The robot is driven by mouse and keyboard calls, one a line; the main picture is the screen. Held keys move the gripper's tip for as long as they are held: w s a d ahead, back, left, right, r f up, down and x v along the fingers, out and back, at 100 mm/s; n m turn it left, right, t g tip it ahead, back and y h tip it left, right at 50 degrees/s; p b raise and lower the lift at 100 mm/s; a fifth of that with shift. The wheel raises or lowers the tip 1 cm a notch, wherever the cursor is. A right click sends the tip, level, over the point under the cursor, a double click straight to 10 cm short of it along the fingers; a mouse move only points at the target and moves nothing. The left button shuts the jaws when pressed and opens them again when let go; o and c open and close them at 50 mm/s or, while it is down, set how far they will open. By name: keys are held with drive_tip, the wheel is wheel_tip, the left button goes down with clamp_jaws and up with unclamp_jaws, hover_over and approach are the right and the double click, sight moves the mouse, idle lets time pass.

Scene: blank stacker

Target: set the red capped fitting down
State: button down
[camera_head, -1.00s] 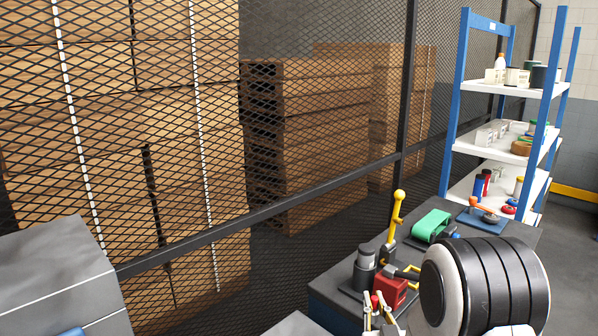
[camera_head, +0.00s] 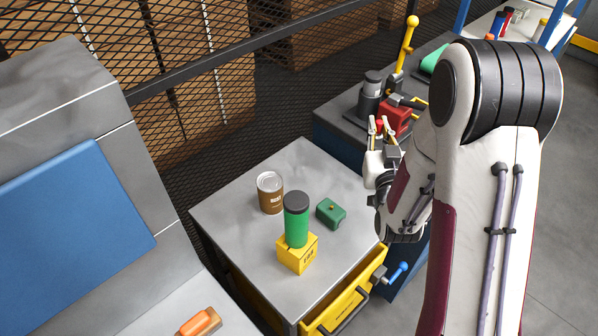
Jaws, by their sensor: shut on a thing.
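My gripper (camera_head: 378,130) is right of centre in the head view, fingers pointing up in the picture towards the dark bench. It is shut on a small red piece (camera_head: 379,125), which I take to be the red capped fitting. Only a little of the fitting shows between the pale fingertips; its cap cannot be made out. The fitting appears in front of the red vise-like block (camera_head: 398,117). Whether it touches anything below is hidden.
A grey table (camera_head: 235,232) holds a brown can (camera_head: 270,195), a green dark-capped cylinder (camera_head: 296,225) on a yellow box (camera_head: 298,255), and a green block (camera_head: 330,213). A yellow drawer (camera_head: 350,305) sits at its front. A grey dark-topped canister (camera_head: 371,95) and yellow lever (camera_head: 408,45) stand behind.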

drive_tip(key=shift+d+f, duration=0.2)
drive_tip(key=shift+d, duration=0.25)
wheel_tip(320, 180, down, 4)
drive_tip(key=d+r, duration=0.1)
drive_tip(key=d, duration=0.1)
drive_tip(key=s+a+f+n+g+y, duration=0.1)
drive_tip(key=s+a+f+n+y, duration=0.1)
drive_tip(key=s+a+y, duration=0.1)
drive_tip(key=s+a+f+n+g+y, duration=0.1)
drive_tip(key=s+a+f+n+y, duration=0.1)
drive_tip(key=s+a+n+y, duration=0.1)
drive_tip(key=s+a+f+n+g+y, duration=0.1)
drive_tip(key=s+a+f+n+y, duration=0.1)
drive_tip(key=s+a+y, duration=0.1)
drive_tip(key=shift+a+f+g+y, duration=0.1)
drive_tip(key=shift+a+g+y, duration=0.2)
drive_tip(key=shift+a+y, duration=0.7)
drive_tip(key=s+a+r+n+g+y, duration=0.2)
drive_tip(key=s+a+n+g+y, duration=0.2)
drive_tip(key=s+a, duration=0.2)
drive_tip(key=shift+s+a, duration=0.15)
drive_tip(key=shift+s, duration=0.4)
drive_tip(key=shift+f, duration=0.15)
drive_tip(key=shift+f, duration=2.75)
